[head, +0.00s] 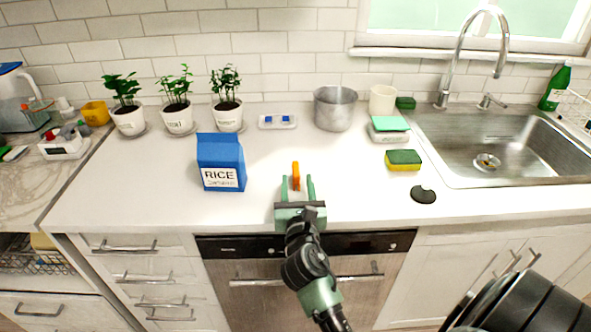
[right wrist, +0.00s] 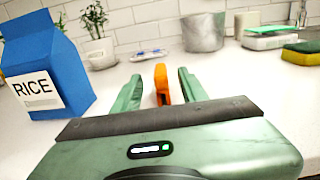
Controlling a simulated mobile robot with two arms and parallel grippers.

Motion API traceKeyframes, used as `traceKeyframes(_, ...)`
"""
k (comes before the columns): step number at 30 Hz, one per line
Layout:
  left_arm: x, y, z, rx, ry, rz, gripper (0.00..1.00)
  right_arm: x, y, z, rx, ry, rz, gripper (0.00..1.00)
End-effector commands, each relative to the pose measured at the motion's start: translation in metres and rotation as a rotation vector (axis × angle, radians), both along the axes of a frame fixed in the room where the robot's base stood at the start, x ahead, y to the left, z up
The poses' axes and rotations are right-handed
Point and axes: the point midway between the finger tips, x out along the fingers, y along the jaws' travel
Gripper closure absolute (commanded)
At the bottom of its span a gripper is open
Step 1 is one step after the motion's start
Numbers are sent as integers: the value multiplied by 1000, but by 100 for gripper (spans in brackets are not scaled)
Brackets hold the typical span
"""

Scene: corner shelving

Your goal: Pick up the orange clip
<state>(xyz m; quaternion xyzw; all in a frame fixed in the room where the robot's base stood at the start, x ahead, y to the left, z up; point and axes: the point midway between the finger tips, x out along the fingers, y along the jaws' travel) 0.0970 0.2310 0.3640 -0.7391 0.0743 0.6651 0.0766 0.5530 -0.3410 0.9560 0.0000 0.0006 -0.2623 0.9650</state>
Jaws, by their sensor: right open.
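The orange clip (head: 295,175) stands upright on the white counter, in front of my right gripper. My right gripper (head: 297,184) is open, with its two green fingers on either side of the clip's near end. In the right wrist view the clip (right wrist: 161,84) shows between the open fingers (right wrist: 160,90), with a gap on each side. I cannot tell how far the clip reaches in between the fingertips. My left gripper is not in view.
A blue rice box (head: 220,163) stands left of the clip. Potted plants (head: 177,117), a metal pot (head: 335,108) and a small tray (head: 277,122) are behind. Counter around the clip is clear.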

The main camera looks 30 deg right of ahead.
Motion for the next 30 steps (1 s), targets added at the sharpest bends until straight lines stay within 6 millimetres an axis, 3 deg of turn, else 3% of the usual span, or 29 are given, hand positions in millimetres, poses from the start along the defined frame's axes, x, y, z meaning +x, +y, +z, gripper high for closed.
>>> traceKeyframes(7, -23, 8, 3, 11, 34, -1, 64, 29, -17, 2, -1, -2, 0, 57)
traceKeyframes(13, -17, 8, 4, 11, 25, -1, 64, 50, -29, 1, -1, -1, 0, 57)
traceKeyframes(21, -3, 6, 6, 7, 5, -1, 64, 52, -31, 0, 0, 0, 0, 57)
traceKeyframes(26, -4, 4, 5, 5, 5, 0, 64, 52, -31, 0, 0, 0, 0, 100)
traceKeyframes(30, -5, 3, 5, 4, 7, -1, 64, 52, -31, 0, 0, 0, 0, 100)
